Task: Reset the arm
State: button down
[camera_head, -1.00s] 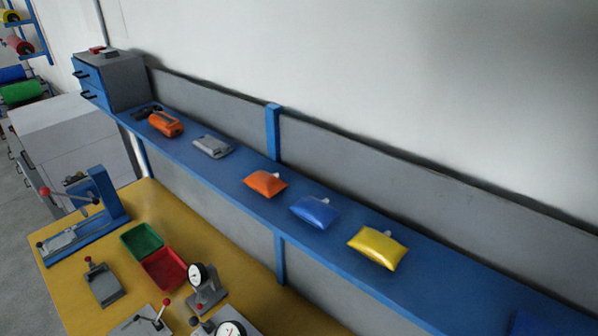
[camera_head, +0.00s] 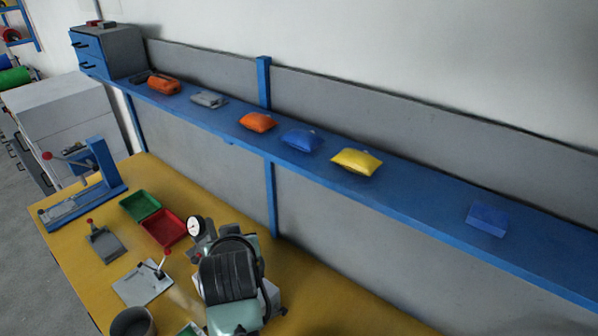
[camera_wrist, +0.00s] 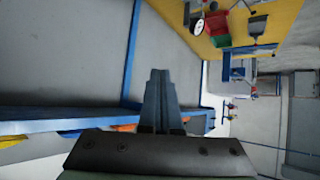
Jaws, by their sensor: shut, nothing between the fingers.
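My gripper (camera_wrist: 160,75) shows in the wrist view with its two fingers together and nothing between them. Behind it are the grey back panel and the blue shelf (camera_wrist: 60,128), seen sideways, with the yellow workbench (camera_wrist: 284,15) at the upper right. In the head view part of my arm shows over the yellow workbench (camera_head: 330,300), below the blue shelf (camera_head: 420,212). My fingertips cannot be made out in that view.
Orange (camera_head: 258,122), blue (camera_head: 302,140) and yellow (camera_head: 356,161) pouches and a blue block (camera_head: 487,219) lie on the shelf. A green tray (camera_head: 140,206), a red tray (camera_head: 163,228) and a lever press (camera_head: 88,187) stand on the bench. A blue post (camera_head: 270,200) rises behind.

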jog(key=s+d+r+m+t+b, duration=0.1)
jog(key=d+r+t+b, duration=0.3)
jog(key=r, duration=0.8)
jog(key=s+d+r+t+b, duration=0.1)
jog(key=d+r+t, duration=0.3)
jog(key=r, duration=0.9)
jog(key=s+d+r+m+t+h+b, duration=0.2)
jog(key=s+d+r+t, duration=0.2)
jog(key=s+r+t, duration=0.5)
jog(key=s+r, duration=0.5)
jog(key=s, duration=0.2)
jog(key=shift+s+r+b, duration=0.3)
jog(key=shift+s+b, duration=0.1)
jog(key=shift+f, duration=0.1)
